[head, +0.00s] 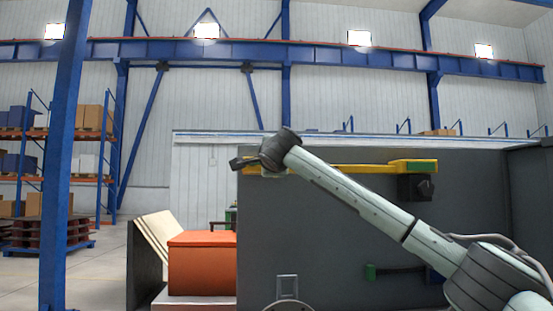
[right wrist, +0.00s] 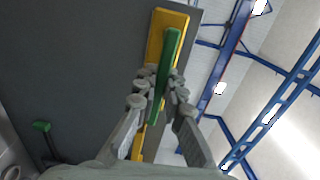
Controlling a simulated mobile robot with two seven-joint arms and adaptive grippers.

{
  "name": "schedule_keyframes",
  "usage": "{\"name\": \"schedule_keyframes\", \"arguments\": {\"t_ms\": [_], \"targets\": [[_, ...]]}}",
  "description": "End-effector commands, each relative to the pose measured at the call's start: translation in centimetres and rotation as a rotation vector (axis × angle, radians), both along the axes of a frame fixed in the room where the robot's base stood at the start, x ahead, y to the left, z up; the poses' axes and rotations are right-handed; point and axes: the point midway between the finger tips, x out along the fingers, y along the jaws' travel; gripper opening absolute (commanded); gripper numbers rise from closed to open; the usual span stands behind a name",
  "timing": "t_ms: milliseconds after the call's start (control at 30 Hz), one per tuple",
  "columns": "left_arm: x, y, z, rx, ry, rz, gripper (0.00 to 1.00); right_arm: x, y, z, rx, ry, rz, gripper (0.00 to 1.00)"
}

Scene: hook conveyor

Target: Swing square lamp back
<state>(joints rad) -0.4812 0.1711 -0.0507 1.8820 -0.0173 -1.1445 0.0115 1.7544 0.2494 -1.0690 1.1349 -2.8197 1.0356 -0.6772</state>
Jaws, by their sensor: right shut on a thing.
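My right arm reaches in from the right, and my right gripper (head: 246,163) is at the left end of a yellow bar (head: 350,169) on a dark grey panel. In the right wrist view my right gripper (right wrist: 162,90) is shut on a green bar (right wrist: 171,48), which lies between its fingers. Behind the bar is a yellow plate (right wrist: 157,35). A dark blocky part (head: 416,188) hangs under the right end of the yellow bar. I cannot tell which part is the square lamp. My left gripper is not in view.
The dark grey panel (head: 330,225) fills the middle. A small green-ended bar (head: 372,272) juts from it lower right, and a green piece (right wrist: 42,127) shows in the right wrist view. An orange box (head: 202,262) stands left of the panel. A blue post (head: 62,150) rises at left.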

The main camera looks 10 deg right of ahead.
Motion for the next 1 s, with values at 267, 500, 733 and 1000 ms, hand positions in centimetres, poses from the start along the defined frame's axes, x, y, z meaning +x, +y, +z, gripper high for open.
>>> {"name": "schedule_keyframes", "arguments": {"t_ms": [267, 500, 733, 1000], "targets": [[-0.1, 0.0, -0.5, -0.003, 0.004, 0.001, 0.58, 1.6, 0.3, 0.1, 0.0, -0.001, -0.032, 0.0], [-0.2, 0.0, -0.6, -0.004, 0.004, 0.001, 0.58, 1.7, 0.3, 0.1, 0.0, -0.003, -0.033, 0.0], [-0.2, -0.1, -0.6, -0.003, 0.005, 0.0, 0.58, 1.7, 0.4, 0.2, 0.001, -0.004, -0.032, 0.16], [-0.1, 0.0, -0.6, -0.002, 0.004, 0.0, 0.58, 1.7, 0.4, 0.1, 0.0, -0.001, -0.032, 0.31]]}}
